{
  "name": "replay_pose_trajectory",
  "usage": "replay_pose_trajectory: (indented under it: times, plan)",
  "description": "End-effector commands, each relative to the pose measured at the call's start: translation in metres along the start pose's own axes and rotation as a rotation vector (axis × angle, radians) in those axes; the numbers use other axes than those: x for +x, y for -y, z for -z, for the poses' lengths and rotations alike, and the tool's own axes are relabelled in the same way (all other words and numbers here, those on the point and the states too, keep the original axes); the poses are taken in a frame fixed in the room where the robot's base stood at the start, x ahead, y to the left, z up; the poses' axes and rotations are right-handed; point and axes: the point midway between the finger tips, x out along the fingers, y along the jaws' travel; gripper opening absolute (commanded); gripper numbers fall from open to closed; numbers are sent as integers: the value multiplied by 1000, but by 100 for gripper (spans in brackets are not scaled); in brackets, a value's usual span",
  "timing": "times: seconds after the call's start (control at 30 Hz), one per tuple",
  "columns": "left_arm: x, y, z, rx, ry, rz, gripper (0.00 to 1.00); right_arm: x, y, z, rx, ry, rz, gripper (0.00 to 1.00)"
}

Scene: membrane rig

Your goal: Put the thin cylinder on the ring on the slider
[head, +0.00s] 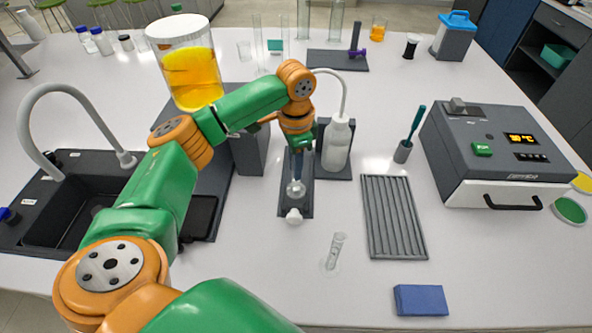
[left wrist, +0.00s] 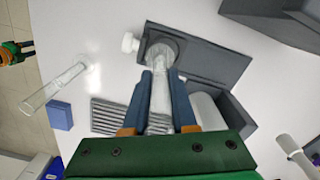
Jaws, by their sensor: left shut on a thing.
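My left gripper (head: 297,172) is over the dark membrane rig (head: 305,205). In the left wrist view its two blue fingers (left wrist: 160,85) are shut on a clear thin cylinder (left wrist: 160,98). The far end of the cylinder is at the round grey ring (left wrist: 162,50) on the rig's slider; I cannot tell whether it touches the ring or is just above it. The ring area also shows in the head view (head: 296,188), partly hidden by the gripper. A white knob (head: 294,216) sticks out at the rig's near end. My right gripper is not in view.
A clear graduated cylinder (head: 336,250) stands to the right of the rig's near end. A ridged grey tray (head: 394,215), a blue block (head: 421,300) and a heater box (head: 495,155) are further right. A sink (head: 70,205) is at left.

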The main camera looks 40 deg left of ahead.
Motion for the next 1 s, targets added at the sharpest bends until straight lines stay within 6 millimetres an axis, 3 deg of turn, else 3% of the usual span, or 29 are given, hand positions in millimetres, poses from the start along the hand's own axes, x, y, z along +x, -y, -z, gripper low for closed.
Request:
replay_pose_trajectory:
  times: [0.17,0.33,0.67,0.7,0.8,1.0]
  plan:
    - [15,13,4,-3,2,-1,0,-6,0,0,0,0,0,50]
    - [41,12,4,0,2,-1,0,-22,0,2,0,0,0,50]
    - [48,12,5,0,-1,-1,0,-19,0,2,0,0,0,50]
    - [49,12,5,1,-1,-1,28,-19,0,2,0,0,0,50]
    - [48,12,5,1,-1,0,55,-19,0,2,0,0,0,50]
    - [48,12,5,0,-1,0,55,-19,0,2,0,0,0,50]
